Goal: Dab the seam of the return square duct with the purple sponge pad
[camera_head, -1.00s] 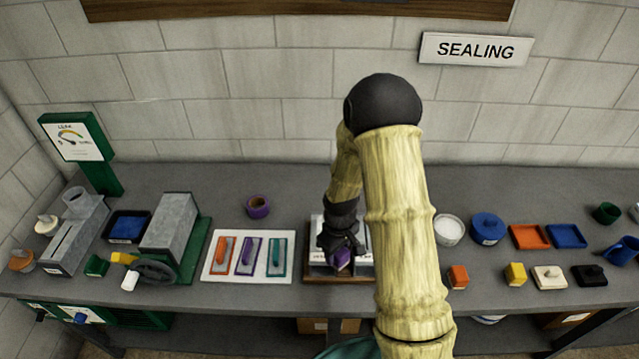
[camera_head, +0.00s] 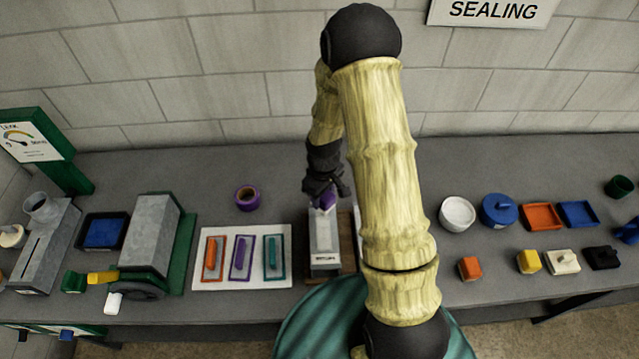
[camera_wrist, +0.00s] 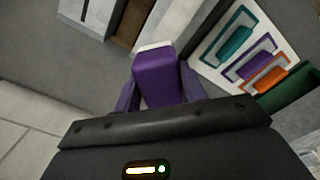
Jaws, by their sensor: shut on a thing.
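My gripper (camera_head: 325,192) is shut on the purple sponge pad (camera_head: 326,202), above the far end of a light grey square duct (camera_head: 324,240). The duct lies on a brown wooden base (camera_head: 348,250), with a label on its near end too small to read surely. I cannot tell whether the pad touches the duct. In the wrist view the purple pad (camera_wrist: 160,78) sits between the purple fingers, with a pale face at its far end. The seam is not clearly visible.
Left of the duct lies a white board (camera_head: 243,281) with orange, purple and teal handled tools. A purple tape roll (camera_head: 247,198) stands behind it. My arm covers the bench to the right. Beyond are a white bowl (camera_head: 457,213), a blue lidded pot (camera_head: 499,210) and several coloured pads.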

